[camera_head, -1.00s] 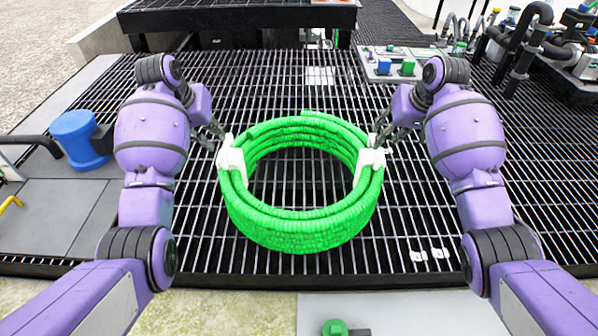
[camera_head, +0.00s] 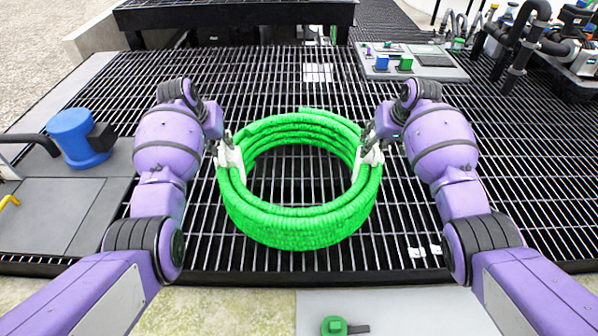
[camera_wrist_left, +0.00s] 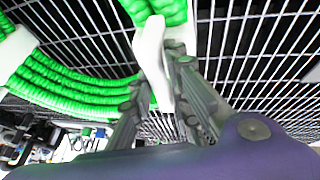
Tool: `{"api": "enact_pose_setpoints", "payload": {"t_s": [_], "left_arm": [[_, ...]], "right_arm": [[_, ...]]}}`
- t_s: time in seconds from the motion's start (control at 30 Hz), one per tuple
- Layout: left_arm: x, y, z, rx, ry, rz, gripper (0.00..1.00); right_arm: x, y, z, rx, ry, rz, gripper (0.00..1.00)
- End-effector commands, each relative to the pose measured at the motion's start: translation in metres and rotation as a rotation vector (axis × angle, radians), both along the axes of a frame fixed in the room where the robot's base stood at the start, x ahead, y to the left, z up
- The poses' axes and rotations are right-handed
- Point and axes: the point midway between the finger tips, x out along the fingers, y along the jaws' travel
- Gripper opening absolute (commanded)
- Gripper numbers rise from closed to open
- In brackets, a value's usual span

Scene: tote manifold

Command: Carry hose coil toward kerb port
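The green hose coil (camera_head: 298,226) lies flat on the dark grating, with a white bracket on each side. My left gripper (camera_head: 227,142) is at the left white bracket (camera_head: 233,162). In the left wrist view, the left gripper's fingers (camera_wrist_left: 155,78) straddle the white tab (camera_wrist_left: 151,48) and seem to press on both its sides. My right gripper (camera_head: 371,138) is at the right white bracket (camera_head: 370,163). Its fingers overlap the bracket and are too small to show whether they grip. The kerb port cannot be identified with certainty.
A small panel with blue and green blocks (camera_head: 430,70) is at the back right. Black pipework (camera_head: 525,45) stands beyond it. A blue cylinder (camera_head: 76,138) is at left, and a dark raised platform (camera_head: 235,15) at the back. Open grating surrounds the coil.

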Motion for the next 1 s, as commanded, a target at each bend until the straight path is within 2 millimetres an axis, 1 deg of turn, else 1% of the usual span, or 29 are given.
{"api": "enact_pose_setpoints", "payload": {"t_s": [0.13,0.23,0.27,0.37,0.4,0.93,1.0], "left_arm": [[-0.0001,-0.0001,0.0002,0.000,0.000,0.000,0.15],[-0.0001,-0.0001,0.0002,0.000,0.000,0.000,0.02],[-0.0001,-0.0001,0.0002,0.000,0.000,0.000,0.00],[-0.0002,-0.0001,0.0002,0.000,0.000,-0.001,0.00],[-0.0002,-0.0001,0.0002,0.000,0.000,-0.001,0.00],[-0.0003,-0.0003,0.0003,0.001,0.000,-0.003,0.00],[0.0012,-0.0003,0.0030,0.001,-0.006,-0.003,0.00]], "right_arm": [[-0.0001,0.0000,0.0002,0.000,0.000,0.000,0.33],[-0.0001,-0.0001,0.0002,0.000,0.000,0.000,0.20],[-0.0001,-0.0001,0.0002,0.000,0.000,0.000,0.16],[-0.0001,-0.0003,0.0002,0.000,0.000,0.000,0.03],[-0.0002,-0.0002,0.0002,0.000,0.000,0.000,0.00],[-0.0001,-0.0005,0.0004,0.001,0.001,-0.003,0.00],[0.0014,-0.0003,0.0032,0.002,-0.006,-0.003,0.00]]}}
